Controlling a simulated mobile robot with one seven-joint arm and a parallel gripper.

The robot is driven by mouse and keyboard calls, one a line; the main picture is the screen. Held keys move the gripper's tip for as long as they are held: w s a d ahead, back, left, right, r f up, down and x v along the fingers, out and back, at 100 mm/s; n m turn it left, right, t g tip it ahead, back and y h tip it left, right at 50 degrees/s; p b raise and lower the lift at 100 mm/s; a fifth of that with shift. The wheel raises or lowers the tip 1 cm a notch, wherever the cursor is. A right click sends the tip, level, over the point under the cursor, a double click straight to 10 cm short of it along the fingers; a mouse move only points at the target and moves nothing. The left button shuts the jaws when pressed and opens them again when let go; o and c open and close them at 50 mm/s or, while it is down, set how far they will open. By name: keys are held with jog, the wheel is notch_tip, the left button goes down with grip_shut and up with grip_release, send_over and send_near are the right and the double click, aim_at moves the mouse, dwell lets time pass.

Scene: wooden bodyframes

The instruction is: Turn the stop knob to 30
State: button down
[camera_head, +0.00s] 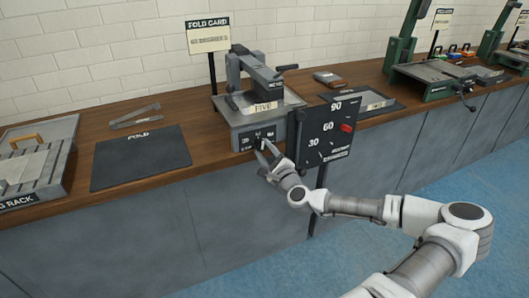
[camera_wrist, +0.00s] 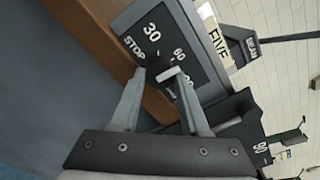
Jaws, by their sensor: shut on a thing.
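The stop knob (camera_wrist: 166,73) is dark with a pale bar across it. In the head view my gripper (camera_head: 265,150) is at the panel and hides most of the knob.
A dark board (camera_head: 325,137) marked 30, 60 and 90, with a red pointer (camera_head: 347,128), stands on a post right of my gripper. A green machine (camera_head: 430,80) stands farther right.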

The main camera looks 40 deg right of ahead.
jog(key=n, duration=1.2)
jog(key=shift+n, duration=0.4)
dwell(0.3)
jog(key=shift+c, duration=2)
grip_release()
jog(key=shift+s, duration=0.15)
jog(key=p+v, duration=0.2)
jog(key=v, duration=1.5)
jog(key=shift+s, duration=0.1)
